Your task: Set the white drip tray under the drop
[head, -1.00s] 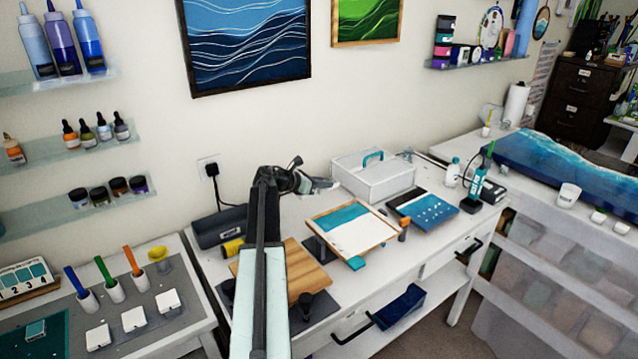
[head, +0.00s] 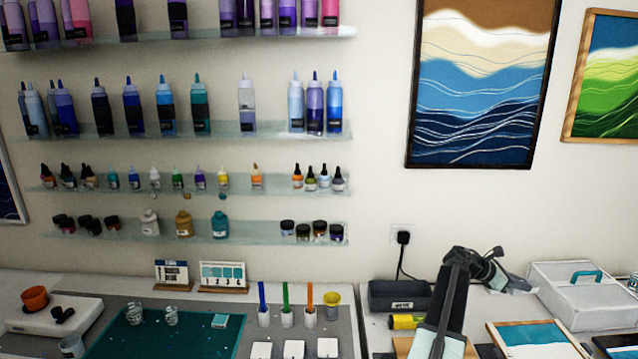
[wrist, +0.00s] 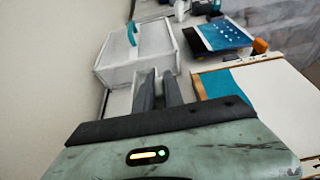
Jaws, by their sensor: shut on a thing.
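My gripper (head: 492,272) reaches over the bench at the lower right of the head view. A pale, flat thing (head: 514,284) shows at its tip, seemingly the white drip tray, held above the bench. In the wrist view my gripper's dark fingers (wrist: 158,84) are close together and shut on it, but the fingers hide most of what they grip. A framed panel with teal and white (head: 538,342) lies to the right of the gripper, cut off by the head view; it also shows in the wrist view (wrist: 270,100). I cannot make out the drop.
A white box with a teal handle (head: 588,296) stands beyond the gripper. A dark blue panel (wrist: 224,34) lies past the framed panel. A black case (head: 400,296) is against the wall. The left bench holds coloured sticks in cups (head: 287,318) and white square blocks (head: 294,349).

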